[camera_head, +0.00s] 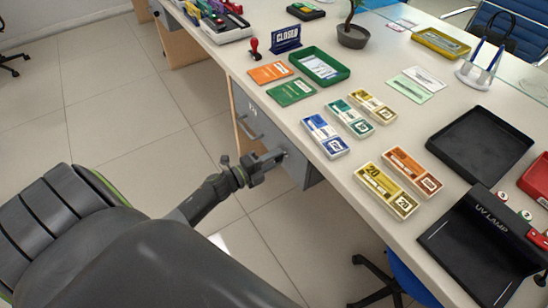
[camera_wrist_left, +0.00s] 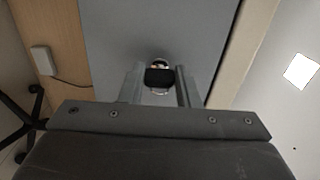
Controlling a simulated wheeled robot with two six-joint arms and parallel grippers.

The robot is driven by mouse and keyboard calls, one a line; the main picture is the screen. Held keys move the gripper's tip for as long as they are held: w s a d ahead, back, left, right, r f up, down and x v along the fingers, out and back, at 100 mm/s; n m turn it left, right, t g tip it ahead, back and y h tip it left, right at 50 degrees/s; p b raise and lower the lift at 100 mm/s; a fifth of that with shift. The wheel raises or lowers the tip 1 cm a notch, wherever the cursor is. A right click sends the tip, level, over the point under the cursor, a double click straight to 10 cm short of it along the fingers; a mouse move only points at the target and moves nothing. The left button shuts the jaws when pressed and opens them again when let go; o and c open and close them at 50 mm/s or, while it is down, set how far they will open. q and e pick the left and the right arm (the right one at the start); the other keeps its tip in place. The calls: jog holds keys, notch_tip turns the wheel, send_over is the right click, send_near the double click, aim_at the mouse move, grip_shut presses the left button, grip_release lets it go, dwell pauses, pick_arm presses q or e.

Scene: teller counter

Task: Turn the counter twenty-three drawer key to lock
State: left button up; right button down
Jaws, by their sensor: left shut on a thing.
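My left gripper (camera_head: 270,160) reaches the grey drawer front (camera_head: 303,170) under the counter edge. It is shut on the key at the lock. In the left wrist view the key (camera_wrist_left: 159,77) shows a black head between the two fingers of the left gripper (camera_wrist_left: 160,84). The round metal lock (camera_wrist_left: 159,62) shows just behind the key head, on the grey drawer front (camera_wrist_left: 110,40). In the head view the key is mostly hidden by the fingers. My right gripper is not in view.
The counter top (camera_head: 300,118) overhangs the drawer. Several banknote bundles, a green tray (camera_head: 340,74), a black tray (camera_head: 455,155) and a UV lamp (camera_head: 485,225) stand on it. A blue chair (camera_head: 408,280) is at the lower right.

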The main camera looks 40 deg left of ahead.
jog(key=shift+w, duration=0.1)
pick_arm(q)
jog(key=o, duration=1)
jog(key=b+v, duration=0.1)
jog(key=v, duration=1.6)
jog(key=shift+s, duration=0.25)
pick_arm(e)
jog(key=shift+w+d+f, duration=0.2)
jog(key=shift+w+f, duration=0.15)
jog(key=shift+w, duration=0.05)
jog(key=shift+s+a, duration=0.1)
